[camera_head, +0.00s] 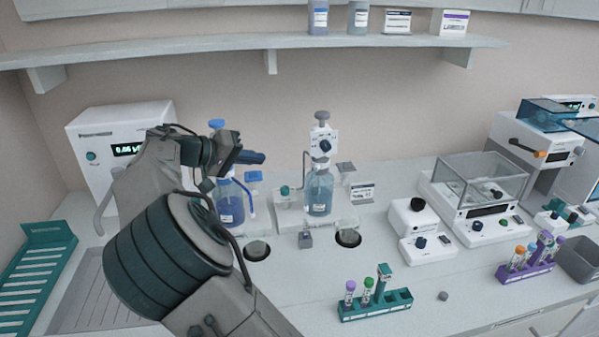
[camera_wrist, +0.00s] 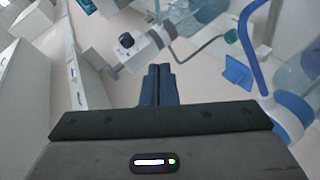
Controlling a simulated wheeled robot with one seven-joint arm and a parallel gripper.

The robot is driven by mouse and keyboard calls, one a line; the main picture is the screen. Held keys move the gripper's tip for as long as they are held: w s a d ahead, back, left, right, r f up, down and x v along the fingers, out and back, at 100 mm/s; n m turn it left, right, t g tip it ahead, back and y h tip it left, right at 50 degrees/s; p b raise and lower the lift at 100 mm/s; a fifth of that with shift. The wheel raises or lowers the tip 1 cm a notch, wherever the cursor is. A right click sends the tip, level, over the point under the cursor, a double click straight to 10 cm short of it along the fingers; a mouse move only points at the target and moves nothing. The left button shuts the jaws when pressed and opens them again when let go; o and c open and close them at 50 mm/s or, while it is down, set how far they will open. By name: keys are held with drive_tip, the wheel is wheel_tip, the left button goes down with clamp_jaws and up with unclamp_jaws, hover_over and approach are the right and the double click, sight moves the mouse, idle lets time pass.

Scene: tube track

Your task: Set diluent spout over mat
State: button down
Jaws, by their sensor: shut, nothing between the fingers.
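Two bottle-top dispensers stand on the bench. The left bottle (camera_head: 230,203) has a blue cap and a blue curved spout tube (camera_head: 247,195), partly hidden by my arm; that tube also shows at the right of the wrist view (camera_wrist: 251,45). The right bottle (camera_head: 319,192) has a grey top, a white head with a dark knob (camera_head: 325,146), and a thin grey tube. I cannot tell which is the diluent. Two round dark mats lie in front, one left (camera_head: 257,250) and one right (camera_head: 348,238). My gripper (camera_head: 262,158) is shut and empty, above the left bottle's spout side, apart from the right dispenser.
A green rack (camera_head: 375,306) with tubes stands at the front, with a small grey block (camera_head: 306,240) behind it to the left. White instruments (camera_head: 478,205) fill the right side. A white box with a display (camera_head: 115,150) stands behind my arm. A shelf (camera_head: 270,45) runs above.

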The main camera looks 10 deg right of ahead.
drive_tip(key=s+f+p+x, duration=0.1)
drive_tip(key=s+p+x, duration=0.1)
drive_tip(key=x, duration=1)
drive_tip(key=shift+s+d+f+p, duration=0.2)
drive_tip(key=shift+d+p, duration=0.3)
drive_tip(key=shift+p, duration=0.05)
drive_tip(key=shift+d+f+b, duration=0.1)
drive_tip(key=shift+b, duration=0.3)
